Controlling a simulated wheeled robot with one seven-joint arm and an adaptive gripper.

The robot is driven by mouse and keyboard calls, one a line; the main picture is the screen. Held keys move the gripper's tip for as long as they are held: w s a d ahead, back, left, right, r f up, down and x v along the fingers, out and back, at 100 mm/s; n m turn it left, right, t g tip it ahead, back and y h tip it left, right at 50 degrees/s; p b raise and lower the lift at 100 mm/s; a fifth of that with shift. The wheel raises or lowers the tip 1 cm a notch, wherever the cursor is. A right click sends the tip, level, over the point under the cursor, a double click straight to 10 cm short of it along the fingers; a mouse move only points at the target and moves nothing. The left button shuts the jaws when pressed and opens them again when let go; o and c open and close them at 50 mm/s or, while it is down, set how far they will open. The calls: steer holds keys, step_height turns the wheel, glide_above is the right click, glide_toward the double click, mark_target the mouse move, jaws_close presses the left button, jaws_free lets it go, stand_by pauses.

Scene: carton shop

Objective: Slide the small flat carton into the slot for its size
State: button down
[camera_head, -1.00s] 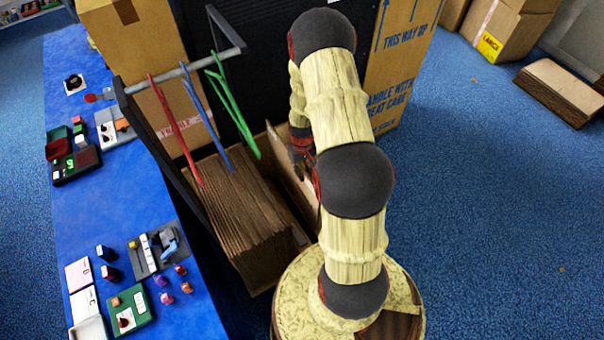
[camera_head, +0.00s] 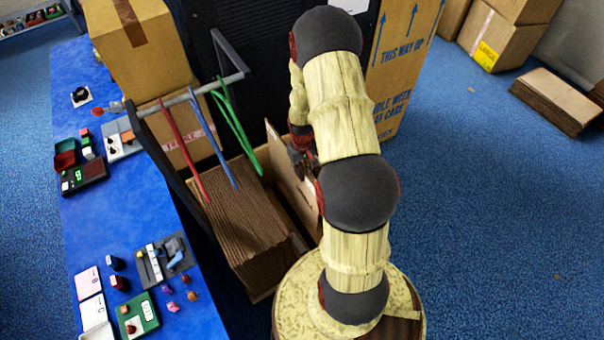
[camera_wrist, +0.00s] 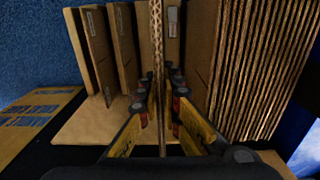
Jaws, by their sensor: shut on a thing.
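My gripper (camera_wrist: 160,105) is shut on a thin tan flat carton (camera_wrist: 157,45), seen edge-on and upright between the fingers in the wrist view. In the head view the carton (camera_head: 287,165) stands as a tan panel beside the packed stack, and my arm hides most of my gripper (camera_head: 301,150). Left of the held carton in the wrist view, upright tan panels (camera_wrist: 123,45) stand with gaps between them, some with pale labels. I cannot tell which gap fits the carton's size. The carton's lower edge is hidden.
A dense stack of brown flat cartons (camera_head: 245,215) is close on the right in the wrist view. Red, blue (camera_head: 211,135) and green rods hang from a grey bar above it. A tall printed box (camera_head: 400,75) stands behind my arm.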

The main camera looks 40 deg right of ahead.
steer(key=shift+r+p, duration=3.15)
steer(key=shift+r, duration=2.3)
